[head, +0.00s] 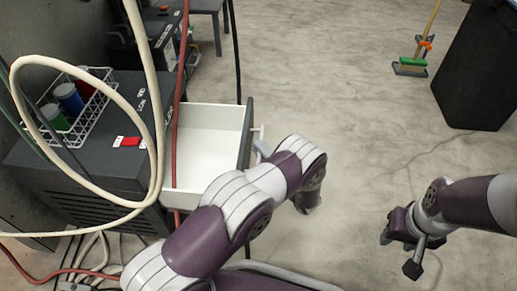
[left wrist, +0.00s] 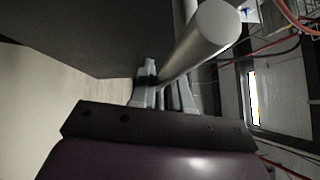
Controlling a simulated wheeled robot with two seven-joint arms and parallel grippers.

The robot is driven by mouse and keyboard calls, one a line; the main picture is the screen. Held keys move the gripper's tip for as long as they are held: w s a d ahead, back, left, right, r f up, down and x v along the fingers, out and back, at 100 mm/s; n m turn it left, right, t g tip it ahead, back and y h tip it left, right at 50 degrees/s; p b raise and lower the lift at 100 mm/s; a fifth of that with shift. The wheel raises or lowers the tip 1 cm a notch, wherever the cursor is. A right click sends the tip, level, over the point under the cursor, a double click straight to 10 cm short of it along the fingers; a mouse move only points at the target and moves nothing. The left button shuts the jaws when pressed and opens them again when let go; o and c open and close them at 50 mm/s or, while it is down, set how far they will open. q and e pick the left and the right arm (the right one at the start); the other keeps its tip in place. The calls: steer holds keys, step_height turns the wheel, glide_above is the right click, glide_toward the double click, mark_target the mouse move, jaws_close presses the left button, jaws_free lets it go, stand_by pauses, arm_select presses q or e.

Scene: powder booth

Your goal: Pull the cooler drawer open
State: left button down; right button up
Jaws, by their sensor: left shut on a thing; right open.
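The cooler (head: 95,165) is a dark grey cabinet at the left of the head view. Its drawer (head: 210,130) is pulled out to the right, with a white, empty-looking inside and a dark front panel. My left gripper (head: 262,146) is at the outer side of that front, mostly hidden by my arm. In the left wrist view its fingers (left wrist: 165,92) are shut on a round metal bar, the drawer handle (left wrist: 205,42), beside the dark drawer front (left wrist: 80,35). My right gripper (head: 408,256) is open and empty over the floor at the lower right.
A white wire basket (head: 88,125) with several coloured cups stands on the cooler. A cream hose (head: 158,100) and a red hose (head: 178,80) hang in front of it. A black bin (head: 480,70) and a broom (head: 412,66) stand at the upper right. The middle floor is clear.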

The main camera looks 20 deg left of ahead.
arm_select(q)
steer(key=c, duration=1.2)
jaws_free()
steer(key=p+v, duration=0.4)
steer(key=v, duration=0.8)
steer(key=shift+d, duration=0.3)
steer(key=shift+s, duration=0.15)
